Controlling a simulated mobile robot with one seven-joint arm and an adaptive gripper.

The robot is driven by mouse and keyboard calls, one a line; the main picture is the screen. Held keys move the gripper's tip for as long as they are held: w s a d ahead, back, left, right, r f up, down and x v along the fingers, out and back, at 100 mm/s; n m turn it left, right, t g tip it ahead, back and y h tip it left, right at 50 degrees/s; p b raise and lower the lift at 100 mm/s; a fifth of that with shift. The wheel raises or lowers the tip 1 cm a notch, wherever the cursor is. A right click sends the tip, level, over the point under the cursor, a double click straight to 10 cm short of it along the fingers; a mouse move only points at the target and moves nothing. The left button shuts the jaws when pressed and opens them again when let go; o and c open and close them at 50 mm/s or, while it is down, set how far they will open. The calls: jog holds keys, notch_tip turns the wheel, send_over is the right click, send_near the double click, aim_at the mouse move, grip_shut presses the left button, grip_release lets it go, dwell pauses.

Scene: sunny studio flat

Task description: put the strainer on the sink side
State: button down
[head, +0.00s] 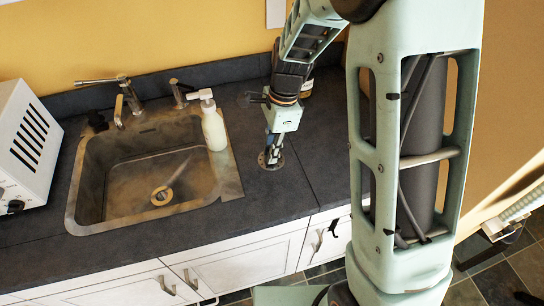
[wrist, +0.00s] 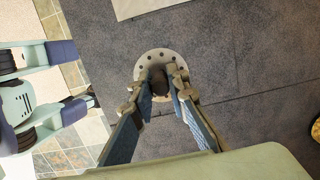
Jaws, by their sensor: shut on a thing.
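The strainer (head: 275,165) is a round metal disc with small holes and a dark middle knob. It is at the dark counter to the right of the sink (head: 225,185). In the wrist view the strainer (wrist: 145,70) lies between my fingertips. My gripper (head: 271,148) points down and is shut on its knob; it also shows in the wrist view (wrist: 160,88). The fingers hide part of the disc in the head view. I cannot tell whether the disc touches the counter or hangs just above it.
A white pump bottle (head: 214,130) stands at the sink's right rim, beside the faucet (head: 130,100). A white appliance (head: 30,135) stands left of the sink. The counter (head: 265,205) in front of the strainer is clear.

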jog(key=shift+w+d+f+b, duration=0.1)
jog(key=shift+w+f+b, duration=0.3)
jog(key=shift+f, duration=0.15)
jog(key=shift+f+b, duration=1.15)
jog(key=shift+f, duration=0.3)
jog(key=shift+f, duration=0.2)
jog(key=c, duration=1.9)
grip_release()
jog(key=r, duration=0.4)
jog(key=d+r, duration=0.1)
jog(key=r, duration=0.7)
jog(key=shift+w+d+r, duration=0.15)
jog(key=shift+w+d, duration=0.1)
jog(key=shift+d, duration=0.15)
